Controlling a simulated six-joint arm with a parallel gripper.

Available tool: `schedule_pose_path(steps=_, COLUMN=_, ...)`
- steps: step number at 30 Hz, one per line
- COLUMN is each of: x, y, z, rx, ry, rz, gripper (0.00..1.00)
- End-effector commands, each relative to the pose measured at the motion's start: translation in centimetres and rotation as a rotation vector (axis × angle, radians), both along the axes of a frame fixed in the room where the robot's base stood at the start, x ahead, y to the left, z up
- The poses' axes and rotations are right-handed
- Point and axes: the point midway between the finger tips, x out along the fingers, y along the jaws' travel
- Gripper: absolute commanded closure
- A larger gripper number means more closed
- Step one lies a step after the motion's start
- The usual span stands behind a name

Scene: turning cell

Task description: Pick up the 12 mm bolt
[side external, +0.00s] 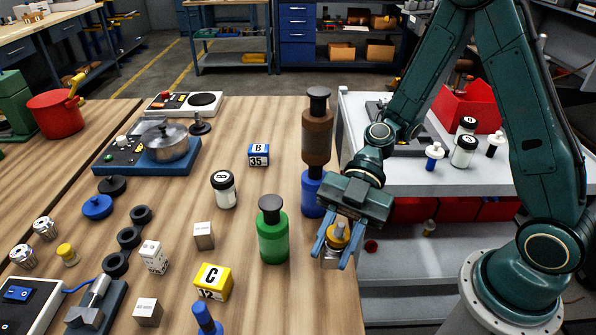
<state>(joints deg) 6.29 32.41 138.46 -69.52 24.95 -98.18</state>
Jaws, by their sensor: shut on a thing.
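My gripper (338,258) is at the right edge of the wooden table, pointing down with its blue fingers. It is shut on a small yellow-topped piece (339,235) with a silvery lower part, partly hidden by the fingers. Whether this piece is the 12 mm bolt, I cannot tell, as no size mark shows on it. A yellow and white box (212,282) marked C, with a partly readable 12 below, stands on the table to the left of my gripper. I cannot tell whether the held piece touches the table.
A green bottle (272,232) stands close left of my gripper, with a brown bottle (317,137) and a blue container (312,190) behind. A grey block (203,235), a white jar (223,190) and a blue-white box (259,155) stand further left. Bare wood lies between them.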

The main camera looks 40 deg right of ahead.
Motion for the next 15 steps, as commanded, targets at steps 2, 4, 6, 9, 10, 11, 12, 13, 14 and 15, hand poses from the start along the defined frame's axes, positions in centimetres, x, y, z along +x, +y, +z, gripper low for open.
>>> schedule_pose_path(steps=2, x=0.1, y=0.0, z=1.5, rx=0.003, ry=-0.008, rz=0.001, gripper=1.00)
schedule_pose_path(steps=4, x=0.1, y=0.0, z=2.6, rx=0.003, ry=-0.007, rz=0.000, gripper=1.00)
schedule_pose_path(steps=6, x=0.1, y=0.0, z=3.8, rx=0.002, ry=-0.008, rz=0.001, gripper=1.00)
schedule_pose_path(steps=9, x=0.1, y=0.0, z=5.5, rx=0.002, ry=-0.008, rz=0.000, gripper=1.00)
schedule_pose_path(steps=10, x=0.0, y=0.0, z=5.9, rx=0.001, ry=-0.007, rz=0.001, gripper=1.00)
schedule_pose_path(steps=11, x=0.0, y=0.0, z=6.4, rx=0.003, ry=-0.008, rz=0.001, gripper=1.00)
schedule_pose_path(steps=12, x=0.1, y=0.0, z=7.1, rx=0.002, ry=-0.008, rz=0.001, gripper=1.00)
schedule_pose_path(steps=13, x=0.1, y=0.0, z=7.5, rx=0.002, ry=-0.007, rz=0.001, gripper=1.00)
schedule_pose_path(steps=14, x=0.0, y=0.0, z=8.0, rx=0.003, ry=-0.008, rz=0.001, gripper=1.00)
schedule_pose_path(steps=15, x=0.0, y=0.0, z=8.5, rx=0.002, ry=-0.006, rz=0.000, gripper=1.00)
